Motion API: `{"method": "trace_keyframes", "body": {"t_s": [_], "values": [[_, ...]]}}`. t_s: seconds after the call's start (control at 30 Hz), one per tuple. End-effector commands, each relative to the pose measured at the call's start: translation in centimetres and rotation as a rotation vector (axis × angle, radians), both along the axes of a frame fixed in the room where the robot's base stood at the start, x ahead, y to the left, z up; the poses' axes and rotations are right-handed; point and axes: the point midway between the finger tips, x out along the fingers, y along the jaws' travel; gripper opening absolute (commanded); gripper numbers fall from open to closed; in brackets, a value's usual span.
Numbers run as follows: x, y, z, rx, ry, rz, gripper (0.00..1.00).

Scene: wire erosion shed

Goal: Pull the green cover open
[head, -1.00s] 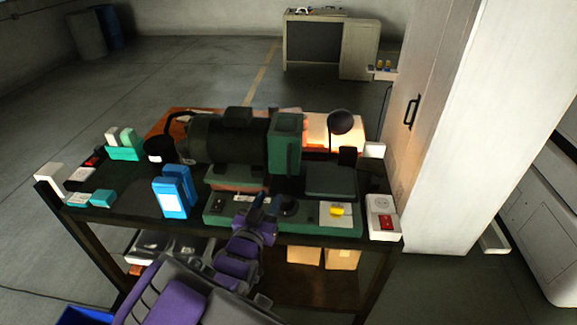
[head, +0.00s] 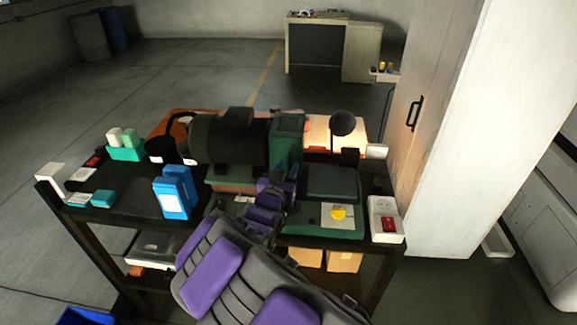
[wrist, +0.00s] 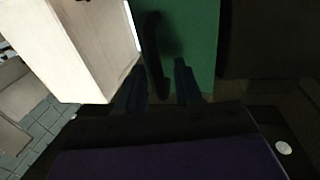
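The green cover (head: 287,140) is an upright dark-green box at the right end of the dark motor-like machine (head: 230,143) on the workbench. In the wrist view its green face (wrist: 195,40) fills the top middle. A dark curved handle (wrist: 153,50) stands out from that face. My gripper (head: 274,184) is just in front of and below the cover. In the wrist view my gripper (wrist: 159,78) is open, its two fingers apart, with the handle's lower end between them, nearer the left finger. I cannot tell whether they touch. The cover looks closed.
The workbench (head: 115,212) also carries blue boxes (head: 172,195), a green base with a yellow button (head: 339,212), a black lamp (head: 342,123) and a socket box with a red switch (head: 386,220). A tall pale cabinet (head: 450,150) stands close on the right.

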Motion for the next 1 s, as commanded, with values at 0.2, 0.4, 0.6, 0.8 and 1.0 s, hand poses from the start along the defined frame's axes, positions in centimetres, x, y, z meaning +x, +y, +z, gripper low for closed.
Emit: {"method": "trace_keyframes", "body": {"t_s": [0.2, 0.4, 0.6, 0.8, 1.0], "values": [[1.7, -0.5, -0.1, 0.0, 0.001, -0.002, 0.35], [2.0, -0.5, -0.1, -0.002, 0.001, -0.001, 0.35], [2.0, -0.4, 0.0, -0.001, 0.001, 0.0, 0.33], [2.0, -0.4, 0.0, -0.001, 0.001, 0.0, 0.14], [2.0, -0.3, 0.0, -0.001, 0.0, 0.001, 0.0]]}}
